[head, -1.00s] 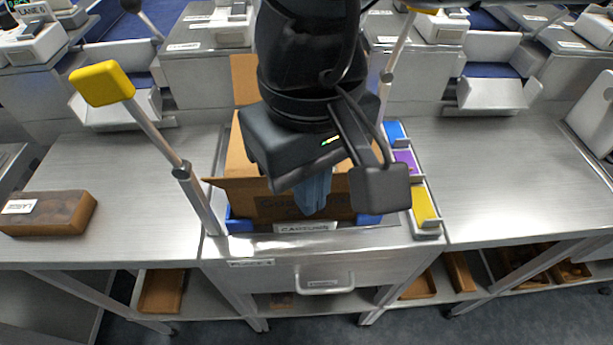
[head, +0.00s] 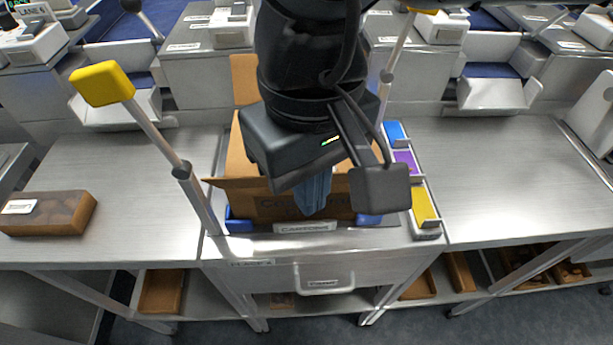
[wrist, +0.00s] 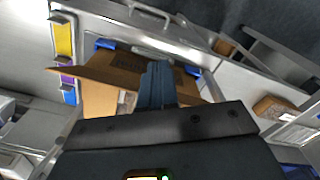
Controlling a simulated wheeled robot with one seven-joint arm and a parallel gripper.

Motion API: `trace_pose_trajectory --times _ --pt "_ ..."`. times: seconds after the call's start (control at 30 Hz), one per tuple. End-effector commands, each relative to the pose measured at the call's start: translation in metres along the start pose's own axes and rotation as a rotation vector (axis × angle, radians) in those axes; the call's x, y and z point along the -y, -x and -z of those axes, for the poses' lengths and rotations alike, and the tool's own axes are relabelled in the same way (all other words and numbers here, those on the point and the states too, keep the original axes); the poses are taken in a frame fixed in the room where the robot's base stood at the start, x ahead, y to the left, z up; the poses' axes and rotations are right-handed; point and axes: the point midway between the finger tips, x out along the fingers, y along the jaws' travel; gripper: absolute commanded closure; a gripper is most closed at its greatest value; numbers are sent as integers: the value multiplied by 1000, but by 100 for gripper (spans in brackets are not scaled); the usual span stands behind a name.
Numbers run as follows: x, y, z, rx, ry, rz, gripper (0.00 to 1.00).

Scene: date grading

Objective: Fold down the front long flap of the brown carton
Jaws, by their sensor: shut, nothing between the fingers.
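The brown carton (head: 275,208) stands in a blue-cornered holder in the middle of the bench, its printed front wall facing me. Its front long flap (head: 225,183) runs along the top of that wall, partly behind my gripper; in the wrist view the flap (wrist: 85,72) juts out past the carton's side. I cannot tell its exact angle. My gripper (head: 314,200) is shut and empty, pointing down at the front of the carton. In the wrist view its fingers (wrist: 157,82) overlap the flap; contact is unclear. A back flap (head: 243,80) stands up. My arm hides much of the opening.
Posts with yellow pads (head: 103,84) rise on both sides of the carton. Blue, purple and yellow blocks sit in a rack (head: 428,233) at right. A brown box (head: 70,213) lies at far left. The bench (head: 500,180) at right is clear.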

Motion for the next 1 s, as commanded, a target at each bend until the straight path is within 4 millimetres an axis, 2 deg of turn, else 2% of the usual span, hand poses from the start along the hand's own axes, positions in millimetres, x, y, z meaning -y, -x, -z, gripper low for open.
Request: trace_pose_trajectory --times 0.37,1.0 --pt "-2 0 3 0 -1 -1 100" --pt "-22 -2 37 6 -3 -1 100"
